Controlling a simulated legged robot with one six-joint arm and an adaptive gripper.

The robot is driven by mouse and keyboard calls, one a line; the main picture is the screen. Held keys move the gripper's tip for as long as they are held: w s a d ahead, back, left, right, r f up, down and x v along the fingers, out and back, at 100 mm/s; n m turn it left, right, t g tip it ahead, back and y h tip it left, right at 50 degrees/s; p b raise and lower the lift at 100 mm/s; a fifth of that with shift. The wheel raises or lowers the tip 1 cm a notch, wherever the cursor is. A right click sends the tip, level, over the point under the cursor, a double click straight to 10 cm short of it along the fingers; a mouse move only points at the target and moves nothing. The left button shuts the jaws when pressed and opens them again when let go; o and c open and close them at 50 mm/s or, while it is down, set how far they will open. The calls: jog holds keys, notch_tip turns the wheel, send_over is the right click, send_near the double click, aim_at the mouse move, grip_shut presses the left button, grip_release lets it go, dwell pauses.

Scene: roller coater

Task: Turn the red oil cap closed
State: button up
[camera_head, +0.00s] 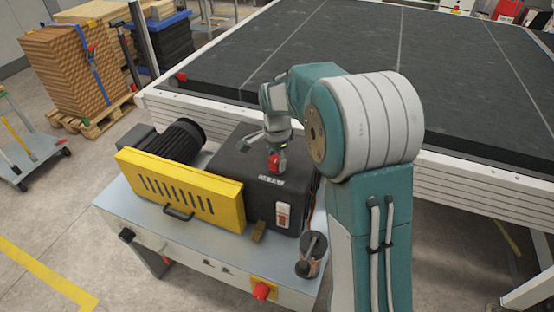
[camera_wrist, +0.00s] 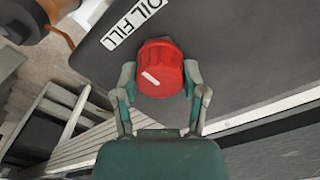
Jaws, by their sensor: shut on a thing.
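The red oil cap (camera_wrist: 160,69) sits on top of a dark machine housing (camera_head: 238,160), beside a white label reading "OIL FILL" (camera_wrist: 135,22). The cap has a ribbed side and a white line on its top. My gripper (camera_wrist: 160,82) has one finger on each side of the cap and is shut on it. In the head view the cap (camera_head: 275,163) shows just below my gripper (camera_head: 276,152), which comes down on it from above. The underside of the cap is hidden.
A yellow slotted guard (camera_head: 180,190) and a dark ribbed motor (camera_head: 175,140) stand left of the housing on a metal bench (camera_head: 190,240). A red button (camera_head: 262,291) and a lever (camera_head: 311,255) are at the front. A large dark conveyor bed (camera_head: 330,45) lies behind.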

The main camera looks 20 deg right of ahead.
aim_at(275, 158)
jog(key=shift+a+m, duration=0.1)
jog(key=shift+m, duration=0.3)
jog(key=o, duration=1.1)
jog(key=shift+w+a, duration=0.1)
jog(key=shift+o, duration=0.2)
notch_tip(275, 158, up, 12)
